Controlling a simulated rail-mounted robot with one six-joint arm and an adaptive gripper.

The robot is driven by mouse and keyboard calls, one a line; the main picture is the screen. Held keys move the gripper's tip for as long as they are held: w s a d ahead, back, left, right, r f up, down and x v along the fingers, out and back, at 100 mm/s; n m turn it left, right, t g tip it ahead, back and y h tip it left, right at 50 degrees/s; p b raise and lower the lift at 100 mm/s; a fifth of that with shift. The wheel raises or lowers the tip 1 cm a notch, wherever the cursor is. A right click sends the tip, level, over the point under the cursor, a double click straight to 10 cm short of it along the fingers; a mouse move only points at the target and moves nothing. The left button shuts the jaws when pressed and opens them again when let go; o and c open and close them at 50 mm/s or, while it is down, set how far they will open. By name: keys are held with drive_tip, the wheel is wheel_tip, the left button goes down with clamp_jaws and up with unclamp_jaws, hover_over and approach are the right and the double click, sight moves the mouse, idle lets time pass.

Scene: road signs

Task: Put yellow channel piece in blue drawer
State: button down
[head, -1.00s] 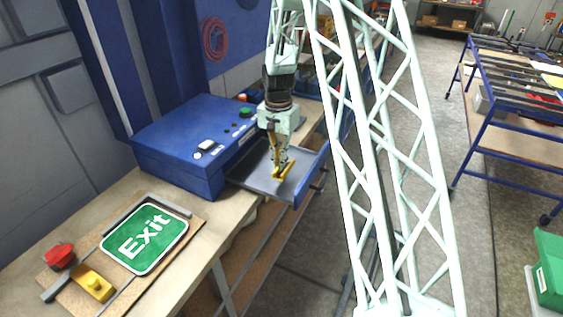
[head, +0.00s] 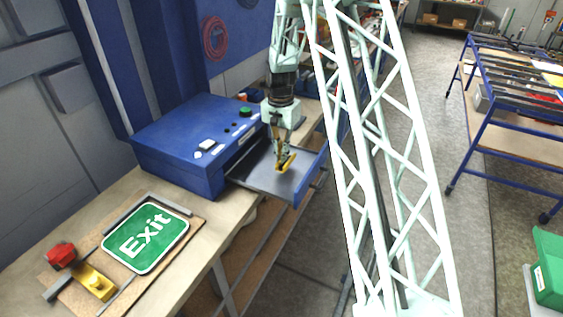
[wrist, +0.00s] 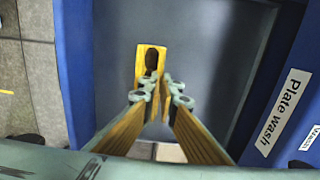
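The yellow channel piece (head: 287,162) is at the lower end of my gripper (head: 281,156), over the open blue drawer (head: 309,180). In the wrist view the channel piece (wrist: 151,56) shows just beyond and between the fingertips of my gripper (wrist: 158,84), with the drawer's grey floor (wrist: 205,45) behind it. The fingers are a little apart and look closed on the piece; the left finger hides part of it. I cannot tell whether the piece touches the drawer floor.
The blue cabinet (head: 190,140) stands left of the drawer. A green Exit sign (head: 146,237), a red part (head: 61,255) and a yellow block (head: 95,283) lie on a board at the front left. A blue cart (head: 490,120) stands at the right.

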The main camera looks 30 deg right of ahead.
drive_tip(key=shift+f, duration=1.4)
drive_tip(key=shift+f, duration=0.15)
drive_tip(key=c, duration=2.9)
unclamp_jaws()
drive_tip(key=shift+r, duration=0.2)
drive_tip(key=shift+r, duration=5.95)
